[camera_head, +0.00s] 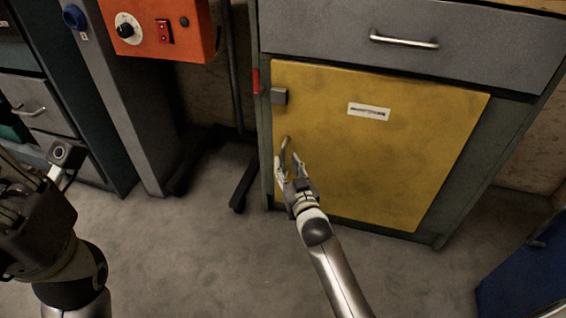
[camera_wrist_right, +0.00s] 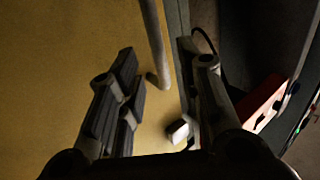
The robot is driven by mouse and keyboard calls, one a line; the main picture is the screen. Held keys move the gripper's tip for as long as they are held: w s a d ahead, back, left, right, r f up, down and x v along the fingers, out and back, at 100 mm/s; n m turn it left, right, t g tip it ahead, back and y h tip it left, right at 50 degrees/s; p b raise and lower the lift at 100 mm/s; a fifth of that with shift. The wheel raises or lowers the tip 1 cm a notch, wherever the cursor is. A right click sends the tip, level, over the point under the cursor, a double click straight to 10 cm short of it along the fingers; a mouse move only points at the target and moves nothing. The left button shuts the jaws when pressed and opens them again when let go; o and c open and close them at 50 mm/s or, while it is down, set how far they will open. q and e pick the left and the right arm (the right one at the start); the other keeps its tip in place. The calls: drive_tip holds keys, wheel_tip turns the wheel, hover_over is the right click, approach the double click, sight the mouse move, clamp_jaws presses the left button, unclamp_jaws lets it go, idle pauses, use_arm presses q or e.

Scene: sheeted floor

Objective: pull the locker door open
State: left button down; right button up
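The yellow locker door (camera_head: 375,150) is shut in its grey-green cabinet, with a white label near its top. Its upright metal handle (camera_head: 284,153) is at the lower left of the door and also shows in the right wrist view (camera_wrist_right: 154,45). My right gripper (camera_head: 289,174) is at the handle. In the right wrist view its two fingers (camera_wrist_right: 160,95) are apart, and the handle shows between them without visible contact on either side. My left gripper (camera_head: 42,175) is at the left edge, away from the door; its finger opening is unclear.
A grey drawer (camera_head: 415,38) with a bar handle is above the door. A grey block (camera_head: 279,96) sits at the door's upper left edge. An orange control box (camera_head: 160,28) on a stand is to the left. A blue box (camera_head: 530,275) is at lower right. Floor before the door is clear.

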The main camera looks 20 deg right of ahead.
sight(284, 159)
drive_tip(key=shift+w+b, duration=0.8)
drive_tip(key=shift+w, duration=1.35)
clamp_jaws()
